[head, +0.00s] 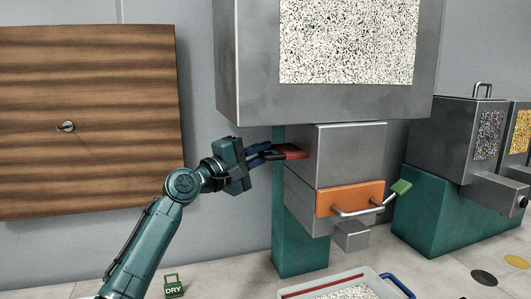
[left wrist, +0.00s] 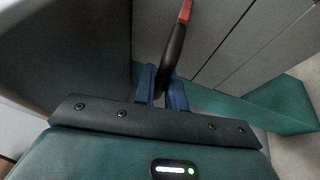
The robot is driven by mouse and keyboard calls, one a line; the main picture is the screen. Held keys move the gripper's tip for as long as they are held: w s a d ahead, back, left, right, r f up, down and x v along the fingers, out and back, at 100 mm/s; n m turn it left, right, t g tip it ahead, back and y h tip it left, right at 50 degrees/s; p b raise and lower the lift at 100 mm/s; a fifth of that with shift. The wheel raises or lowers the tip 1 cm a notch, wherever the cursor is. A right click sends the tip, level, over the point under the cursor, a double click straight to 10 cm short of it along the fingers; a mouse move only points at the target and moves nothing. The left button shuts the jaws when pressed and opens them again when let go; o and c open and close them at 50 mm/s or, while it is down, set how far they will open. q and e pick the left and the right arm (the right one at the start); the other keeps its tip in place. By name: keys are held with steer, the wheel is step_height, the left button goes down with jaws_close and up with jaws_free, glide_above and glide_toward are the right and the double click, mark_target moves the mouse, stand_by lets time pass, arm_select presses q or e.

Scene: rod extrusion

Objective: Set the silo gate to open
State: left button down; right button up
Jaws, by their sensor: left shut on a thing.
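The silo (head: 258,60) is a large grey box with a window of speckled white granules (head: 348,42). The red gate piece (head: 292,151) sticks out of the left side of the grey block under the silo. My left gripper (head: 268,154) is shut on the gate's dark handle, left of the block. In the left wrist view the black handle (left wrist: 173,55) stands between the blue fingers (left wrist: 162,90), with the red part (left wrist: 186,10) beyond it. How far the gate sits inside the block is hidden. My right gripper is not in view.
An orange drawer front (head: 335,198) with a metal handle and a green-tipped lever (head: 400,187) sit below the gate. A tray of granules (head: 345,287) stands in front. A green DRY tag (head: 173,286) is on the floor. Smaller hoppers (head: 450,135) stand at right.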

arm_select(q)
steer(key=s+a, duration=0.2)
steer(key=a, duration=0.4)
steer(key=c, duration=1.9)
jaws_free()
steer(key=shift+f, duration=0.15)
steer(key=o, duration=0.3)
steer(key=shift+a, duration=0.25)
steer(key=shift+o, duration=0.7)
steer(key=shift+d, duration=0.15)
